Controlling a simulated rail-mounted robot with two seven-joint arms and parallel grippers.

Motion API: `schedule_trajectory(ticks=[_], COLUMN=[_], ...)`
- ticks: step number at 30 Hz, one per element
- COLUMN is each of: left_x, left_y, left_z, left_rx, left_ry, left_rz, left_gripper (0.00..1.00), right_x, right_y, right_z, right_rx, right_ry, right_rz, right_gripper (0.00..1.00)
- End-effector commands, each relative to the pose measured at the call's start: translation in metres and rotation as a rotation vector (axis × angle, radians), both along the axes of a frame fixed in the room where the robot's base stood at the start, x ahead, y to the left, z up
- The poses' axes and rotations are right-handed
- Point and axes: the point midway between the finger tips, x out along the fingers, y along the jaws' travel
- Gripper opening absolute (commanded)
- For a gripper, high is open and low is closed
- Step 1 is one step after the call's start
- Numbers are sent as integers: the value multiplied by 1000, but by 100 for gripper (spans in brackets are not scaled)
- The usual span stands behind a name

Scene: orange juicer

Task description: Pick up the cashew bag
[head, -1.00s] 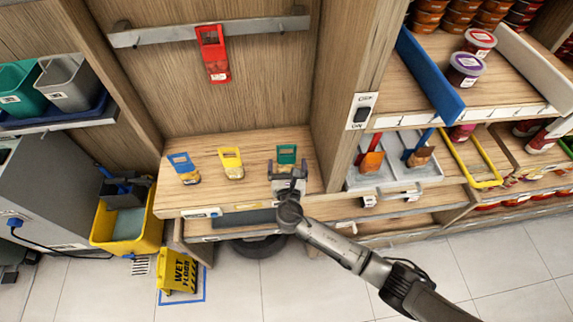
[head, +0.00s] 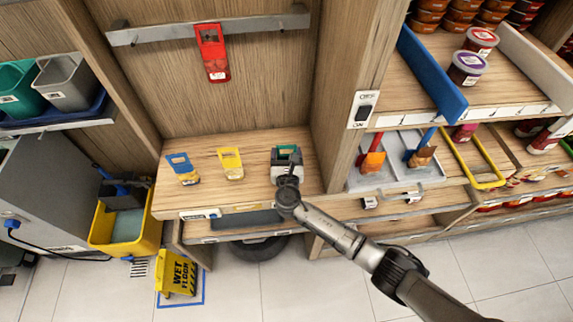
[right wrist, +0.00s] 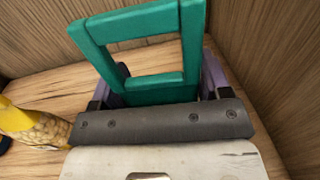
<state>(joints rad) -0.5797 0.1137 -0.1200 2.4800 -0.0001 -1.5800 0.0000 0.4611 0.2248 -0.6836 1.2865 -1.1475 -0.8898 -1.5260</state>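A bag with a green, frame-like handle top (head: 287,152) stands at the right of the wooden shelf; its label cannot be read. My right gripper (head: 286,168) is at this bag and hides its lower part. In the right wrist view the green handle (right wrist: 155,85) stands between my two purple-grey fingers (right wrist: 160,82), which are apart, one on each side; whether they touch it is unclear. A yellow-topped bag (head: 231,163) and a blue-topped bag (head: 183,168) stand to the left. The yellow-topped bag shows pale nuts in the right wrist view (right wrist: 35,125). My left gripper is out of view.
A red bag (head: 213,53) hangs from the metal rail (head: 150,37) above. A wooden partition (head: 345,90) closes the right side of the shelf (head: 255,190). Trays with scoops (head: 400,178) lie beyond it. A yellow wet-floor sign (head: 180,278) is below.

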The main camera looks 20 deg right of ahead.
Motion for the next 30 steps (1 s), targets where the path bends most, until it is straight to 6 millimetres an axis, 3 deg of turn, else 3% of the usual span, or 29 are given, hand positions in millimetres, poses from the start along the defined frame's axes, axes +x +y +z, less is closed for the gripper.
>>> schedule_trajectory(ticks=[9,17,30], left_x=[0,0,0], left_y=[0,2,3], left_z=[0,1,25], left_rx=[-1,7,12], left_ry=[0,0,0], left_rz=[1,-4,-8], left_gripper=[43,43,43], right_x=[0,0,0], right_y=[0,0,0], right_z=[0,3,72], right_rx=[0,1,1], right_ry=[0,-1,-3], right_rz=[0,0,0], right_gripper=[40,40,40])
